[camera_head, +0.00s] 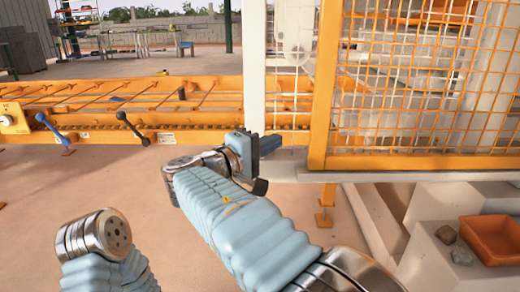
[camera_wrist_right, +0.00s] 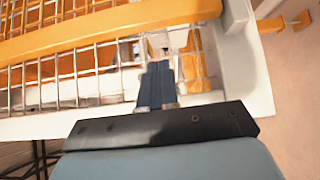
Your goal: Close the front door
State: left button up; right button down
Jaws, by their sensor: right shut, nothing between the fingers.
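The front door is an orange-framed mesh panel (camera_head: 325,85) on the right in the head view. A gap shows between its left frame edge and the white post (camera_head: 253,65). In the right wrist view its orange bar (camera_wrist_right: 110,27) and wire mesh cross the top and left. My right gripper (camera_head: 280,143) is shut and empty, just left of the door's lower left corner. Its blue fingers (camera_wrist_right: 157,85) are together in the right wrist view; whether they touch the door I cannot tell. My left arm ends at a metal wrist at lower left; its gripper is not visible.
A white sill (camera_head: 300,172) runs below the door. An orange conveyor (camera_head: 200,100) with two levers lies to the left. An orange tray (camera_head: 492,238) and grey stones (camera_head: 446,234) sit on pale blocks at lower right. The floor (camera_head: 120,180) is open at left.

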jog(key=shift+w+d, duration=0.45)
jog(key=shift+d, duration=0.65)
jog(key=shift+w+d, duration=0.45)
jog(key=shift+d, duration=0.6)
jog(key=shift+w+d, duration=0.45)
jog(key=shift+d, duration=0.65)
